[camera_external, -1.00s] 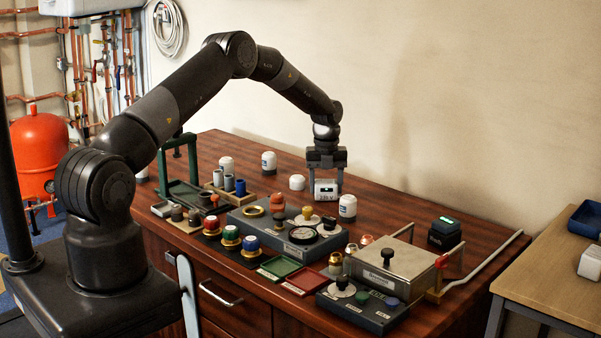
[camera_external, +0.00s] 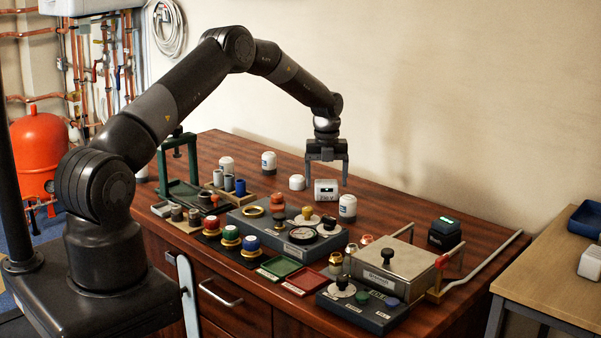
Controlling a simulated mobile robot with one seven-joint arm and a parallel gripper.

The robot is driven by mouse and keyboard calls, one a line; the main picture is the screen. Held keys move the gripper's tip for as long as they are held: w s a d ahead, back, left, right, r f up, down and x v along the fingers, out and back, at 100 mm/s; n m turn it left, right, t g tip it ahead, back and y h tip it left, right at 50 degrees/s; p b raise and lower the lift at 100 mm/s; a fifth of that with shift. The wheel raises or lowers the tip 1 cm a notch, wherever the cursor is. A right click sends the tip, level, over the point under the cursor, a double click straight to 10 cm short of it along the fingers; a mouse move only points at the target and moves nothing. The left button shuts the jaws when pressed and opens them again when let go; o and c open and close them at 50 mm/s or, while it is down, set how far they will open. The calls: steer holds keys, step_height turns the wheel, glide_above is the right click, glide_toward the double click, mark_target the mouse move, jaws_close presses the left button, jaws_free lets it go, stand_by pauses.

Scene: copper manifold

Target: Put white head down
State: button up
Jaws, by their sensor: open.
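A white boxy head with a dark label (camera_external: 326,191) rests on the back of the wooden bench. My gripper (camera_external: 327,172) is above it, pointing down, with its jaws open and empty. The fingertips are clear of the head's top or beside its upper edge; I cannot tell the exact gap.
A grey block with a gauge and knobs (camera_external: 290,235) stands in front. A metal-lidded box (camera_external: 383,270) is at the right, with a dark device (camera_external: 444,233) behind it. A green frame (camera_external: 178,160) stands at the left. The back right of the bench (camera_external: 400,200) is clear.

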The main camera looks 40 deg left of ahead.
step_height(320, 180, up, 10)
steer(key=f, duration=0.1)
step_height(320, 180, up, 15)
steer(key=n+t, duration=0.1)
steer(key=n, duration=0.4)
glide_above(326, 182)
steer(key=s+d, duration=0.4)
steer(key=s, duration=0.2)
steer(key=s+d+r+n+t+y, duration=0.1)
steer(key=s+d+r+n, duration=0.3)
steer(key=s+r+n, duration=0.55)
steer(key=s+d+r+n+t, duration=0.1)
steer(key=s+r+n, duration=0.15)
steer(key=s, duration=0.65)
steer(key=s+d+r+n+t, duration=0.1)
steer(key=s+r+n, duration=0.15)
steer(key=s, duration=0.65)
steer(key=s+f+n+t, duration=0.1)
steer(key=s+f+n, duration=0.2)
steer(key=s+n, duration=0.4)
steer(key=s+d, duration=0.1)
steer(key=s, duration=0.7)
steer(key=shift+s+h, duration=0.2)
steer(key=shift+h, duration=0.2)
steer(key=shift+n, duration=0.25)
steer(key=o, duration=0.4)
steer(key=shift+o, duration=0.2)
steer(key=shift+w+a, duration=0.1)
